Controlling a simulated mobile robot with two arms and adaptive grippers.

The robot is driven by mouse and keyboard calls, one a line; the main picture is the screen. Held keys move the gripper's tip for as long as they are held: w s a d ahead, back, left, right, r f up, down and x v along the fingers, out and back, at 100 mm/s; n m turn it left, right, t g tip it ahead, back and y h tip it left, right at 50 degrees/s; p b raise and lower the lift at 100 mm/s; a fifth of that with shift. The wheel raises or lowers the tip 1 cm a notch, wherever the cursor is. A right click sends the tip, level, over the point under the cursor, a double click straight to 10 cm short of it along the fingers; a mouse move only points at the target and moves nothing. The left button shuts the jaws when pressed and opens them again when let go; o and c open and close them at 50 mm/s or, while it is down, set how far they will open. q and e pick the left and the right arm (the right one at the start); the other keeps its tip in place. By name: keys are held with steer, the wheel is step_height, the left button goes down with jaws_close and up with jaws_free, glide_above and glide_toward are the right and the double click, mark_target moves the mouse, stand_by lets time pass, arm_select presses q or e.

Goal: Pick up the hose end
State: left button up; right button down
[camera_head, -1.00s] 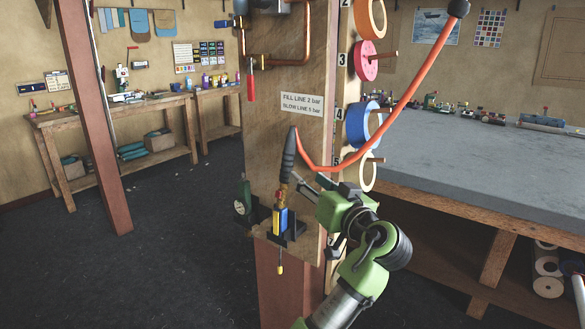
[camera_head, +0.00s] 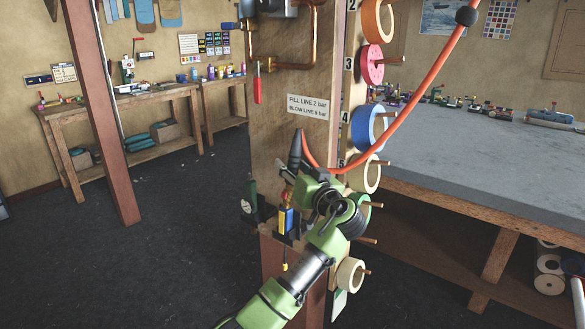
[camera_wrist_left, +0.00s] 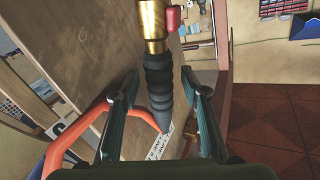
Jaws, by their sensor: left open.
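The hose end, a black ribbed sleeve (camera_head: 296,149), stands nearly upright at the front of the wooden post board, with the orange hose (camera_head: 420,85) coming off it and rising to the right. In the left wrist view the sleeve (camera_wrist_left: 158,88) joins a brass fitting (camera_wrist_left: 154,28) with a red lever (camera_wrist_left: 173,18). My left gripper (camera_wrist_left: 160,80) is open, with one finger on each side of the sleeve and gaps showing. In the head view its fingers (camera_head: 294,172) are partly hidden behind its green body. My right gripper is not in view.
Tape rolls hang on pegs on the board's right side, such as a blue one (camera_head: 364,126). A label (camera_head: 306,106) sits above the hose end. A small blue and yellow part (camera_head: 287,220) is mounted below. A large grey-topped table (camera_head: 470,160) stands at right.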

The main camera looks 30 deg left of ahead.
arm_select(q)
steer(key=shift+d, duration=0.1)
steer(key=shift+r, duration=0.1)
jaws_close()
